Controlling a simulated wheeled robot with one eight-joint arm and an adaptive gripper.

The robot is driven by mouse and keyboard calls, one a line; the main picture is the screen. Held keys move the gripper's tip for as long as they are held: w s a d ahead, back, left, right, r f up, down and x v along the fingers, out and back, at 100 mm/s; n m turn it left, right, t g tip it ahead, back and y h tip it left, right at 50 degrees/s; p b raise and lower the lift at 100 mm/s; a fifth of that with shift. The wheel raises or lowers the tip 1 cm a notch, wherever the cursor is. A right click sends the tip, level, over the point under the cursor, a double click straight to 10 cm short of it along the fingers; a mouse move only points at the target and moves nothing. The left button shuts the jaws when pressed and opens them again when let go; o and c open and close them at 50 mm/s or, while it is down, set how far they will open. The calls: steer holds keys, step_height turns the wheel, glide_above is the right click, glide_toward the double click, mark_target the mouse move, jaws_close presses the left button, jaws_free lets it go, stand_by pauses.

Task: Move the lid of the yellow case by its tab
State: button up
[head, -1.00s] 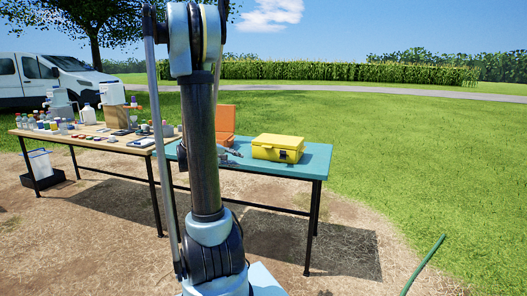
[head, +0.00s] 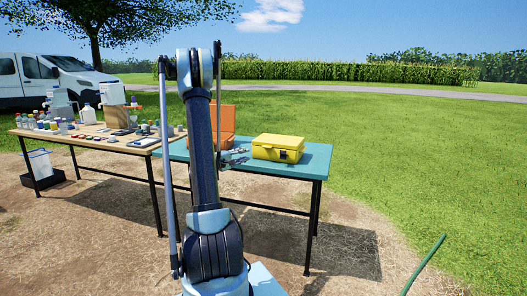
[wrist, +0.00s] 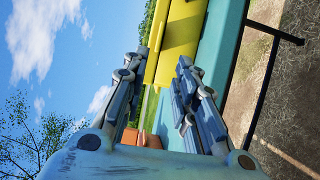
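The yellow case (head: 278,147) sits on the teal table with its lid down. A dark latch or tab (head: 283,155) shows on its front face. In the wrist view the yellow case (wrist: 182,38) lies ahead, beyond my fingertips. My gripper (wrist: 160,62) is open, with its two fingers apart and nothing between them. In the head view my gripper (head: 236,156) is over the table, left of the case and apart from it, partly hidden by my arm.
The teal table (head: 316,160) has free room right of the case. An orange case (head: 226,121) stands behind my arm. A wooden table (head: 100,143) at left holds several bottles and small items. A green hose (head: 424,265) lies at lower right.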

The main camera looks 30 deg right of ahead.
steer(key=x, duration=1.6)
jaws_close()
